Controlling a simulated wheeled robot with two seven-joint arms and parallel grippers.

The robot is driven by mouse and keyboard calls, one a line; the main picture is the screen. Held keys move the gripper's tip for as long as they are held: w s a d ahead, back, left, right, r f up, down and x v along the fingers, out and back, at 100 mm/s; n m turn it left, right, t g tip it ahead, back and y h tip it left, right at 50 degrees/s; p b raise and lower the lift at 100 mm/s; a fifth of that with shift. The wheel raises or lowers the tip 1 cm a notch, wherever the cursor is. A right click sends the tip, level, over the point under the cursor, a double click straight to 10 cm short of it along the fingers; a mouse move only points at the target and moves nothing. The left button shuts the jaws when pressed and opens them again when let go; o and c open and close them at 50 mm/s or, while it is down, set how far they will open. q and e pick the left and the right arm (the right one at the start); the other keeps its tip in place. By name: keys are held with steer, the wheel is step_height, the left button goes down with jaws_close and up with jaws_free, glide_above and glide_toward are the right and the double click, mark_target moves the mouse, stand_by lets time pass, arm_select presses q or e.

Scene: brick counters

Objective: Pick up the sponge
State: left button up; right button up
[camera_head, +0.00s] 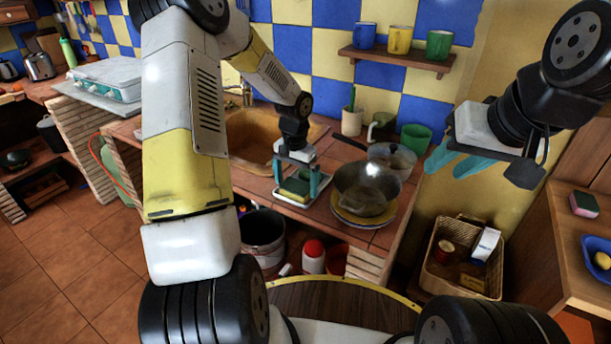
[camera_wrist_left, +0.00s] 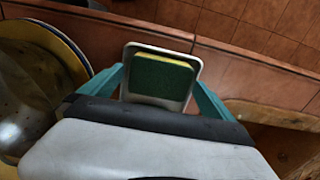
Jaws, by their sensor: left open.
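A green and yellow sponge (camera_head: 295,187) lies on a small white tray (camera_head: 317,199) on the tiled counter beside the sink. My left gripper (camera_head: 298,186) is open directly above it, its teal fingers on either side of the sponge. The sponge (camera_wrist_left: 161,80) also shows in the left wrist view, on the white tray (camera_wrist_left: 190,52) between the two fingertips of my left gripper (camera_wrist_left: 160,88). I cannot tell whether the fingers touch it. My right gripper (camera_head: 452,160) is raised at the right, away from the counter, with teal fingers pointing left; no object shows in it.
The sink (camera_head: 250,137) is to the left. A second sponge (camera_head: 584,204) and a blue bowl (camera_head: 597,246) rest on the right counter. A wicker basket (camera_head: 440,272) stands below.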

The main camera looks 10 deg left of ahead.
mark_target(295, 187)
arm_select(q)
steer(key=c, duration=1.3)
steer(key=shift+o, duration=0.2)
steer(key=shift+r, duration=0.5)
steer(key=r, duration=0.1)
steer(key=s+r, duration=0.1)
steer(key=shift+r, duration=0.35)
steer(key=s+r, duration=0.1)
steer(key=s, duration=1.4)
steer(key=shift+a+r, duration=0.15)
steer(key=shift+a, duration=0.15)
